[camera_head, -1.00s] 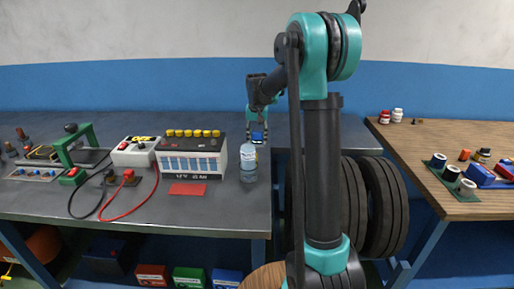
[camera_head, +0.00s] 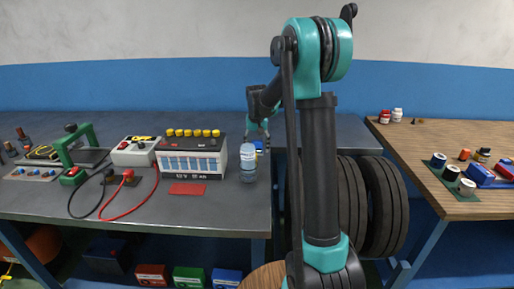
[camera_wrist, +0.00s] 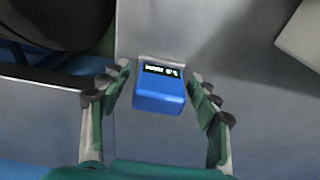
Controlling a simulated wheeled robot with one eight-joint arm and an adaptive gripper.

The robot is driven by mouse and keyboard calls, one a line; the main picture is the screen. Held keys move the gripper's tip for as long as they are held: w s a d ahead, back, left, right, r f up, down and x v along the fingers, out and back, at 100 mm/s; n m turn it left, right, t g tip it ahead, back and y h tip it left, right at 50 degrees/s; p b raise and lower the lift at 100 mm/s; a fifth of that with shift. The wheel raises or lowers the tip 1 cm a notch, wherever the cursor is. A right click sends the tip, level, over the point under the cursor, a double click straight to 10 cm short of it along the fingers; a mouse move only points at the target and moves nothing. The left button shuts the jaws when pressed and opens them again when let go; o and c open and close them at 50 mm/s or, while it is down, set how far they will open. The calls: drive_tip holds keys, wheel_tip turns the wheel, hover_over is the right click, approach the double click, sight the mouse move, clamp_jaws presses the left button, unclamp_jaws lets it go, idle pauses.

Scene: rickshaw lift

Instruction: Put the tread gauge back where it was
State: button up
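The tread gauge, a small blue box with a dark display, lies between my fingers in the wrist view (camera_wrist: 158,88). In the head view the gauge (camera_head: 259,147) is at the right end of the grey bench, behind the water bottle. My gripper (camera_wrist: 157,78) is open, with a finger on each side of the gauge and a narrow gap at both sides. In the head view my gripper (camera_head: 257,138) is just above and beside the gauge. The gauge's underside is hidden, so its contact with the bench cannot be seen.
The clear bottle (camera_head: 248,162) stands close in front of the gauge. A battery (camera_head: 191,157) with yellow caps is to its left, with a red card (camera_head: 187,189) before it. Tyres (camera_head: 385,205) stand at right, beside a wooden table (camera_head: 450,150) with small items.

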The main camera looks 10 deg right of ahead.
wheel_tip(320, 180, up, 12)
drive_tip(key=s, duration=0.1)
drive_tip(key=shift+s, duration=0.25)
idle(0.4)
